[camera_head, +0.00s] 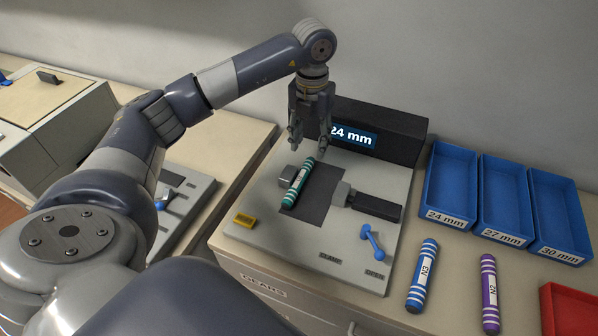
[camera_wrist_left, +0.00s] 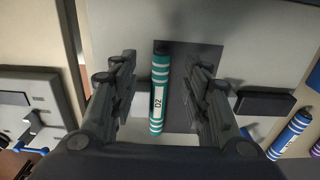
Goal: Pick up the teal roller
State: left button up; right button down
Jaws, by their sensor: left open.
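The teal roller (camera_head: 298,183) has pale stripes and a white label. It lies on a dark pad (camera_head: 319,206) of the grey measuring station, beside a small grey jaw block. In the left wrist view the roller (camera_wrist_left: 158,92), labelled D2, lies between the two fingers. My left gripper (camera_head: 310,140) is open and empty, pointing down by the roller's far end. In the left wrist view the fingers (camera_wrist_left: 160,105) stand apart on both sides of it; I cannot tell the height gap. My right gripper is not in view.
A black display reading 24 mm (camera_head: 385,135) stands behind. A sliding jaw (camera_head: 367,203) and blue lever (camera_head: 372,241) are on the station. Blue bins (camera_head: 452,218), a blue roller (camera_head: 422,275), a purple roller (camera_head: 489,293) and a red bin (camera_head: 568,310) are to the right.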

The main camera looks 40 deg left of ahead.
aim_at(309, 161)
pick_arm(q)
jog(key=f, duration=0.1)
jog(key=f+p, duration=0.1)
jog(key=f, duration=0.1)
jog(key=f+p, duration=0.1)
jog(key=shift+s+d+f, duration=0.15)
jog(key=shift+s+f, duration=0.2)
jog(key=shift+f, duration=0.35)
grip_shut()
